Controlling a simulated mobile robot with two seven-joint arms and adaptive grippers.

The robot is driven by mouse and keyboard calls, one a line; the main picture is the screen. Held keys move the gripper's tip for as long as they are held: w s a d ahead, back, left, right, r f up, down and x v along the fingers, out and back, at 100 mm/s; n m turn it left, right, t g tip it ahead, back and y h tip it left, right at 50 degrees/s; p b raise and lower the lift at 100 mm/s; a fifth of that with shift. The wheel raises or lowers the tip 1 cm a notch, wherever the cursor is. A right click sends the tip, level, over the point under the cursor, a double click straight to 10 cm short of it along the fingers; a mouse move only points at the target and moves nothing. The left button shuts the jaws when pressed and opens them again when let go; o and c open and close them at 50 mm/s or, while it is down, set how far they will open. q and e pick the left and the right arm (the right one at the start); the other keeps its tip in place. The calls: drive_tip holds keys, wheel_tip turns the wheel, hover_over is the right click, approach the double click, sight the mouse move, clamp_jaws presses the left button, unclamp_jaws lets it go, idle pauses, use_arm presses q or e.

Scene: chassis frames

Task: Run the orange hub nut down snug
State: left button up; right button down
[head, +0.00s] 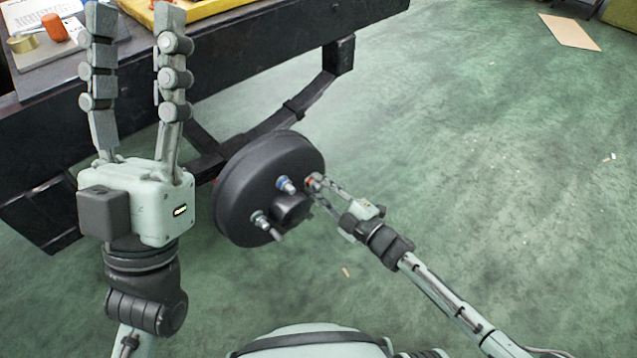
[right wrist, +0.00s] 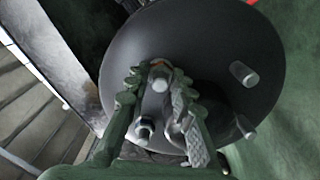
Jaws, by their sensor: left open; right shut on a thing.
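The dark round hub (head: 240,200) is mounted on the frame, its studded face toward me. The orange hub nut (head: 310,182) is at the hub's right edge, mostly hidden by the fingers. My right gripper (head: 314,187) is shut on it. In the right wrist view, a pale stud end (right wrist: 160,77) shows between the fingertips, with a sliver of orange behind. Whether the nut touches the hub face is hidden. A blue nut (head: 285,184) sits on a stud left of it. My left gripper (head: 130,14) is open and empty, fingers pointing up, left of the hub.
Another stud (head: 262,220) projects at the hub's lower left. Green floor is open at right.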

drive_tip(key=m, duration=0.2)
drive_tip(key=shift+d+m+p, duration=0.1)
drive_tip(key=shift+m+p, duration=0.2)
drive_tip(key=shift+p, duration=0.1)
use_arm(q)
drive_tip(key=shift+w+d+f+g+p, duration=0.15)
drive_tip(key=shift+w+d+f+g, duration=0.3)
drive_tip(key=shift+w+g, duration=0.25)
drive_tip(key=shift+w+d+f+g+p, duration=0.15)
drive_tip(key=shift+w+d+f+g, duration=0.25)
drive_tip(key=shift+w+g, duration=0.3)
use_arm(e)
drive_tip(key=shift+s+m, duration=0.1)
drive_tip(key=shift+m, duration=1)
use_arm(q)
drive_tip(key=shift+f, duration=0.15)
use_arm(e)
drive_tip(key=shift+f, duration=0.1)
drive_tip(key=c, duration=1.3)
unclamp_jaws()
use_arm(q)
drive_tip(key=shift+f+y, duration=0.1)
drive_tip(key=shift+y, duration=0.2)
use_arm(e)
drive_tip(key=v, duration=0.8)
